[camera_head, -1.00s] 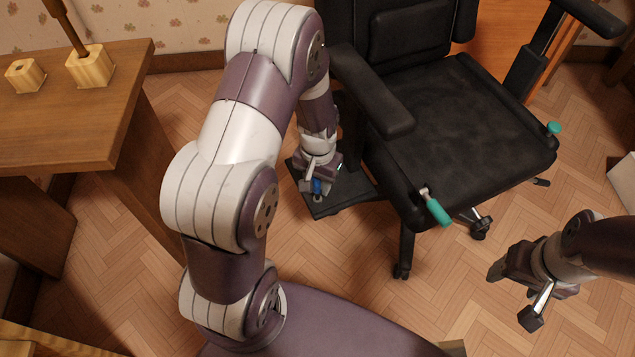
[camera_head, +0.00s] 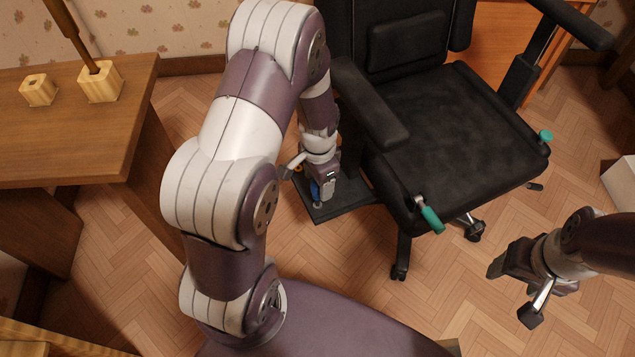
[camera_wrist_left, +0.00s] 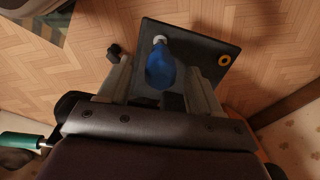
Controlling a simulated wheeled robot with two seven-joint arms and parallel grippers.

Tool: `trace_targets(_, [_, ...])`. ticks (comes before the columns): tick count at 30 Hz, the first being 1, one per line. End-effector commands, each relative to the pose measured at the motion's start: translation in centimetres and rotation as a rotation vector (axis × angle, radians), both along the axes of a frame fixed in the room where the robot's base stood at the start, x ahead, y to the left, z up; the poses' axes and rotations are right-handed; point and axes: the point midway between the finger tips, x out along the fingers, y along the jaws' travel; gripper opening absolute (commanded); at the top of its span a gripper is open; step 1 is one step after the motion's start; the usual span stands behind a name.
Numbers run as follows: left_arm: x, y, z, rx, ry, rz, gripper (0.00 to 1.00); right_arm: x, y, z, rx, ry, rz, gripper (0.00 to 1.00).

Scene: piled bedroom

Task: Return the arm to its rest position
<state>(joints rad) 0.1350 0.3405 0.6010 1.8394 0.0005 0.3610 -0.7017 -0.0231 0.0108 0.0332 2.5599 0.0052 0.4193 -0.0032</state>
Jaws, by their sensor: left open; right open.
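My left arm comes down in the head view to my left gripper (camera_head: 312,183), low over a flat black board (camera_head: 347,203) beside the chair. In the left wrist view the gripper's two fingers stand apart. A blue bulb-shaped thing with a pale tip (camera_wrist_left: 160,68) shows between them, over the black board (camera_wrist_left: 195,45). I cannot tell whether the fingers touch it. My right gripper (camera_head: 513,291) is open and empty over the floor at the right.
A wooden table (camera_head: 75,130) with small wooden blocks is at the left. An orange ring (camera_wrist_left: 224,60) lies on the board. Floor between chair and right gripper is clear.

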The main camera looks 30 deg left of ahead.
Motion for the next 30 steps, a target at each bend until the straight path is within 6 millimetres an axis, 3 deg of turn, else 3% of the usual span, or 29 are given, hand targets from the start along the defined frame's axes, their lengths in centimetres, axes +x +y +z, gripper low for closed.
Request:
trace_targets(1, [0.0,0.0,1.4,0.0,0.0,0.0,0.64,0.0,0.0,1.5,0.0,0.0,0.0,0.67])
trace_targets(6, [0.0,0.0,3.2,0.0,0.0,0.0,0.64,0.0,0.0,3.4,0.0,0.0,0.0,0.67])
trace_targets(23, [0.0,-0.1,3.1,0.0,-0.002,0.006,0.64,0.0,0.0,3.1,0.0,0.0,0.0,0.67])
trace_targets(26, [-0.5,-0.8,5.4,0.001,-0.021,0.068,0.64,0.0,0.0,3.1,0.0,0.0,0.0,0.67])
trace_targets(30, [-3.3,-2.9,11.1,-0.007,-0.068,0.265,0.64,0.0,0.0,3.1,0.0,0.0,0.0,0.67])
